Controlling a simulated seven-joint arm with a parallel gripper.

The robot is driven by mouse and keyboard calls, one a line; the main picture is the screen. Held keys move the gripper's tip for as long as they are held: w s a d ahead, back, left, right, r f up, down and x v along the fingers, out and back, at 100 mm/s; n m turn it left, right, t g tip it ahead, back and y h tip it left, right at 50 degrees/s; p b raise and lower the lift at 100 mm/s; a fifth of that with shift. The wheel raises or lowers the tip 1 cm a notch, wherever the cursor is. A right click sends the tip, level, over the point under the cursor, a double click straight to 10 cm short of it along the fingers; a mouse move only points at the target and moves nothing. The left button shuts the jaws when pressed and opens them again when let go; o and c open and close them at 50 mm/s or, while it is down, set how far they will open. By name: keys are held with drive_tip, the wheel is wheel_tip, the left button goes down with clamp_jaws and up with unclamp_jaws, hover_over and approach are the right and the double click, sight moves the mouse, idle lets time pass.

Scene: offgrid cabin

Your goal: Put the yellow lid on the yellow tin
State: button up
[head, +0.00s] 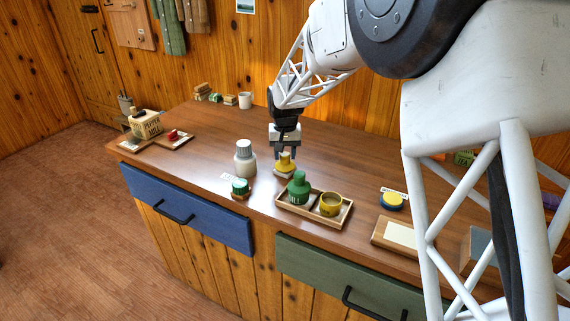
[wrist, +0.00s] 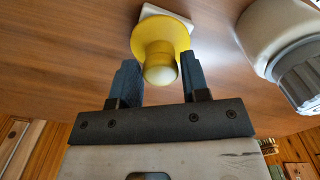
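The yellow lid (head: 286,166) has a knob on top and rests on a small white pad on the counter. In the wrist view the lid (wrist: 160,38) shows as a yellow disc with its pale-topped knob toward me. My gripper (head: 285,154) points down right over the lid. It is open, with one finger on each side of the knob and a visible gap at each side in the wrist view (wrist: 159,74). The yellow tin (head: 330,206) stands upright and open-topped in the right part of a wooden tray (head: 292,211).
A green lidded tin (head: 299,190) stands in the tray's left part. A green round item (head: 240,187) lies in front. A blue-and-yellow disc (head: 392,202) lies right of the tray.

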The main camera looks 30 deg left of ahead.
drive_tip(key=c, duration=0.6)
drive_tip(key=shift+r, duration=0.9)
idle(0.6)
drive_tip(key=shift+r, duration=1.6)
drive_tip(key=w+d+m, duration=0.2)
drive_tip(key=w+d, duration=0.7)
drive_tip(key=d, duration=0.4)
drive_tip(key=w+d+r+m, duration=0.1)
drive_tip(key=w+d, duration=0.2)
drive_tip(key=d, duration=1.1)
drive_tip(key=w+d+r+m, duration=0.1)
drive_tip(key=w+d, duration=0.3)
drive_tip(key=d, duration=1.1)
drive_tip(key=w+d+r+m, duration=0.1)
drive_tip(key=w+d, duration=0.3)
drive_tip(key=d, duration=1.1)
drive_tip(key=shift+w+d+r+m, duration=0.25)
drive_tip(key=shift+r+m, duration=0.05)
drive_tip(key=shift+m, duration=0.2)
